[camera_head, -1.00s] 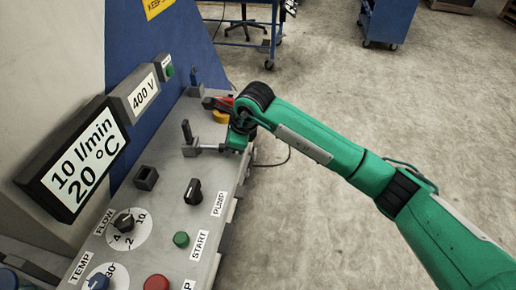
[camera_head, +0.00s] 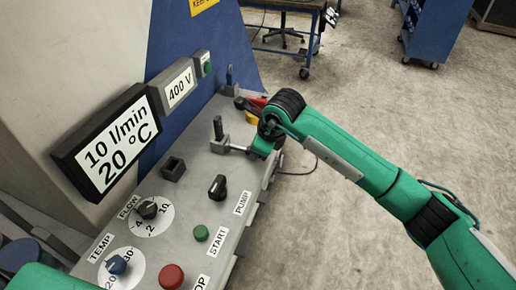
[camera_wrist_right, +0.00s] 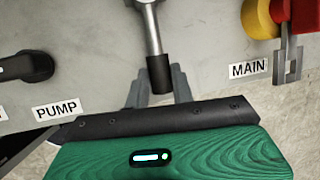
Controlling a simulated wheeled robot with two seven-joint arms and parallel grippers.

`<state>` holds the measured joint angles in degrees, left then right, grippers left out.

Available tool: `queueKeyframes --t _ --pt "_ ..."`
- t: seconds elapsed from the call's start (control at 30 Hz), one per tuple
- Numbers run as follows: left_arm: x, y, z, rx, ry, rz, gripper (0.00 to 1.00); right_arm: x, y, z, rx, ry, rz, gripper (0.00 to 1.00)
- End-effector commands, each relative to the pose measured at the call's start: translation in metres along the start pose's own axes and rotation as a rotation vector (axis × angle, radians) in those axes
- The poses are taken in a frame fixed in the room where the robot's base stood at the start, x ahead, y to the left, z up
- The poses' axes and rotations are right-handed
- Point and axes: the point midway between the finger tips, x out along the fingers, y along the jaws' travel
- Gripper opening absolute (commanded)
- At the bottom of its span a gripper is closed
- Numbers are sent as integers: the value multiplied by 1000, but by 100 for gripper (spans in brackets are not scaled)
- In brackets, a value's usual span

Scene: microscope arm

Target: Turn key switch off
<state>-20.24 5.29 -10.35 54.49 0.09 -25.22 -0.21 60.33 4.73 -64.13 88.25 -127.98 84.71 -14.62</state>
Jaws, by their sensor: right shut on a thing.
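My right gripper (camera_head: 258,148) is at the right edge of the grey control panel (camera_head: 190,225). In the right wrist view its fingers (camera_wrist_right: 161,82) are shut on the black end of a metal rod (camera_wrist_right: 152,30). In the head view the rod (camera_head: 237,148) reaches right from a small block with an upright dark handle (camera_head: 218,128). A black rotary switch (camera_head: 217,187) by the PUMP label is apart from the gripper; it also shows in the right wrist view (camera_wrist_right: 28,67). No part is labelled as the key switch. My left gripper is out of view.
A red and yellow switch (camera_wrist_right: 285,18) with a metal padlock (camera_wrist_right: 288,65) sits by the MAIN label, right of the rod. Green START (camera_head: 201,233) and red (camera_head: 171,276) buttons and FLOW (camera_head: 148,210) and TEMP (camera_head: 116,265) knobs are nearer.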

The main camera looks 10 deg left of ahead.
Motion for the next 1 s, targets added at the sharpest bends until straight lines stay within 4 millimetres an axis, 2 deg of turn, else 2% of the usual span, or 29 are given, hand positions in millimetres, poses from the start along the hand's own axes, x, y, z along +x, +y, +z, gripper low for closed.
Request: queueKeyframes --t 0.03,0.07,0.17,0.43,0.57,0.7,0.8,1.0 --pt "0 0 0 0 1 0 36 0 1 0 1 0 2 0" --pt "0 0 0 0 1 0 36 0 1 0 1 0 2 28" --pt "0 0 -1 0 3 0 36 0 1 0 1 0 2 46" --pt "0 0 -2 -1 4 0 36 0 0 0 0 0 1 46" --pt "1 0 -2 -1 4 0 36 -8 0 0 0 -1 0 46" --pt "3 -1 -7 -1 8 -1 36 -32 0 0 -3 -2 -3 46" --pt "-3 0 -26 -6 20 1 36 -55 -1 -1 -3 -1 -4 46" --pt "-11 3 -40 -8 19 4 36 -100 -1 -1 0 -1 -3 46"
